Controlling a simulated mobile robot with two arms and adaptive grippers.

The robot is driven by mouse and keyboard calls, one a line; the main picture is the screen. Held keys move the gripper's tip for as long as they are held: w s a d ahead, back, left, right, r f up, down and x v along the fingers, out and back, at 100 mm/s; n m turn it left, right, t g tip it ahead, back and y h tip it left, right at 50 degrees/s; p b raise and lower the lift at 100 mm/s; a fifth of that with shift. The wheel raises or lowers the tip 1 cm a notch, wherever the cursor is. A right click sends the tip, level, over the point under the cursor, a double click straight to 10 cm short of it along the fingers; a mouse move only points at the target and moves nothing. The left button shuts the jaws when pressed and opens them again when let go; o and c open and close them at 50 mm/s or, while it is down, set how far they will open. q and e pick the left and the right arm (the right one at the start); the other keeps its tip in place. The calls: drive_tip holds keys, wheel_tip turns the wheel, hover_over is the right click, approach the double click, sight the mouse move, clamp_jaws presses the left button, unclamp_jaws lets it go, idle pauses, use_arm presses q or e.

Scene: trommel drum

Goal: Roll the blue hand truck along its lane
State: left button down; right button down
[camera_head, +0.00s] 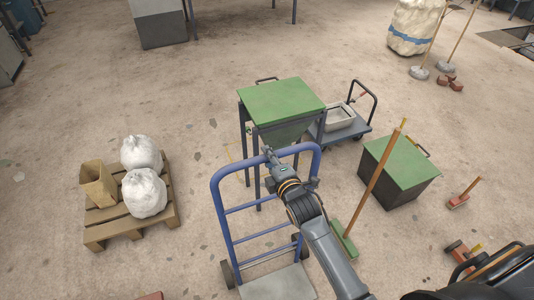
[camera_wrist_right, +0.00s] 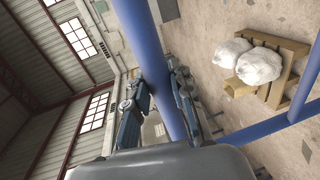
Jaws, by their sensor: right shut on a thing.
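The blue hand truck (camera_head: 222,215) stands upright in the middle front of the head view, with dark wheels and a grey toe plate (camera_head: 278,284) low at the front. My right arm reaches up from the bottom, and my right gripper (camera_head: 270,156) is at the truck's upper frame. In the right wrist view the blue tube (camera_wrist_right: 152,75) runs between the fingers of my right gripper (camera_wrist_right: 158,95), which is shut on it. The arm covers part of the frame's right side. My left gripper is not in view. Lane markings cannot be told clearly.
A pallet (camera_head: 108,236) with white sacks (camera_head: 143,192) stands left of the truck. A green-topped hopper (camera_head: 281,101) stands just behind it. A grey cart (camera_head: 345,132), a green-lidded box (camera_head: 401,163) and a broom (camera_head: 378,185) are to the right. Open floor lies at the far left.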

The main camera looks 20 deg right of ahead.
drive_tip(key=shift+s+f, duration=0.1)
drive_tip(key=shift+f, duration=0.15)
drive_tip(key=c, duration=1.2)
unclamp_jaws()
drive_tip(key=shift+s, duration=0.1)
drive_tip(key=shift+o, duration=0.4)
drive_tip(key=shift+s+r, duration=0.15)
drive_tip(key=shift+r, duration=0.05)
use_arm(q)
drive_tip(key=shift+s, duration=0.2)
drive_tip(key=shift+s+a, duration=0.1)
use_arm(e)
drive_tip(key=s+r, duration=0.2)
drive_tip(key=s, duration=0.9)
drive_tip(key=shift+s+d+r, duration=0.2)
drive_tip(key=shift+s, duration=0.2)
